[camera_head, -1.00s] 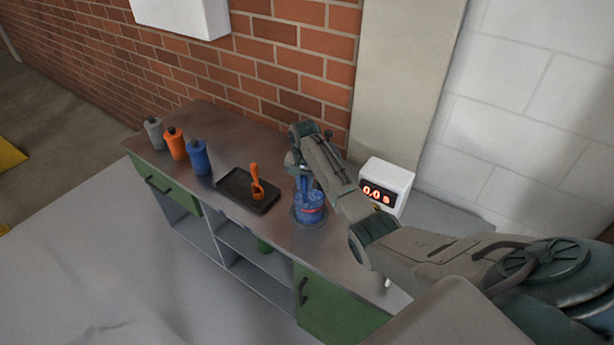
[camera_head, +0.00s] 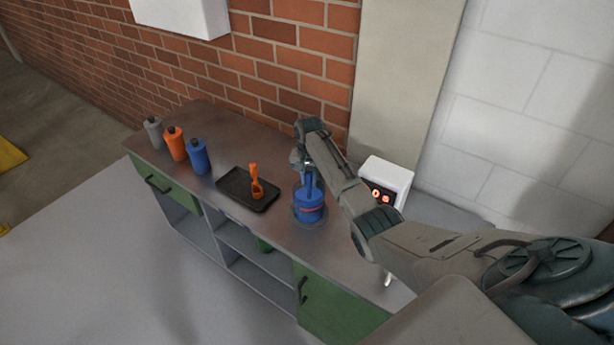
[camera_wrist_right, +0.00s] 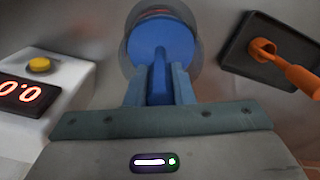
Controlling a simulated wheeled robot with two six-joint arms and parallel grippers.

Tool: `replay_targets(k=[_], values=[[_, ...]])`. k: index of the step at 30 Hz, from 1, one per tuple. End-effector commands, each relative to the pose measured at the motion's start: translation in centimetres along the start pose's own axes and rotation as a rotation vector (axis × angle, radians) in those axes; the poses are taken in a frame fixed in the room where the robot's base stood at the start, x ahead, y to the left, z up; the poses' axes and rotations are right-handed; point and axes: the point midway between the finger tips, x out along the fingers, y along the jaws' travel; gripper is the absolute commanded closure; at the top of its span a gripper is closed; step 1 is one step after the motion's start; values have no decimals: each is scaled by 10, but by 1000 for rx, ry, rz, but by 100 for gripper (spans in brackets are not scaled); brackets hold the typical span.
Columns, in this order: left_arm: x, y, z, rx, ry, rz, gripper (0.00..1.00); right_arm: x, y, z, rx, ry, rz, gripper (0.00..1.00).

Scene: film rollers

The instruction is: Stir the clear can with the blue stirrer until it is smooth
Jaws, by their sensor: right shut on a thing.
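The clear can (camera_head: 310,214) stands on the metal counter, below my right arm, with blue contents and a red mark on its side. In the right wrist view the can (camera_wrist_right: 128,55) shows at the top centre, and the blue inside looks even in colour. My right gripper (camera_head: 306,166) is above the can, shut on the blue stirrer (camera_head: 309,184). In the right wrist view the stirrer (camera_wrist_right: 159,75) runs from between the fingers into the can; its lower end is hidden. My left gripper is in neither view.
A black tray (camera_head: 232,190) with an orange scoop (camera_head: 257,184) lies left of the can. Grey (camera_head: 154,134), orange (camera_head: 175,146) and blue (camera_head: 199,158) bottles stand farther left. A white timer box (camera_head: 392,173) with red digits stands to the right, partly behind my arm.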

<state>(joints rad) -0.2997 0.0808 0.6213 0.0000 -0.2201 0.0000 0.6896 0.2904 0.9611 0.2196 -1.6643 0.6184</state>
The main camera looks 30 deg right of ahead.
Motion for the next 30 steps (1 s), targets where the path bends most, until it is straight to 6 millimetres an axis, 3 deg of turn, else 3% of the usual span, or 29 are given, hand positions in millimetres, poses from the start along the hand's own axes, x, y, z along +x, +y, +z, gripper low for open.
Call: replay_targets(k=[11, 30], values=[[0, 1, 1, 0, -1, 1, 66, -4, 0, 0, 0, 1, -1, 98], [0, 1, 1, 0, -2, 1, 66, -56, 0, -1, 1, 0, -1, 98]])
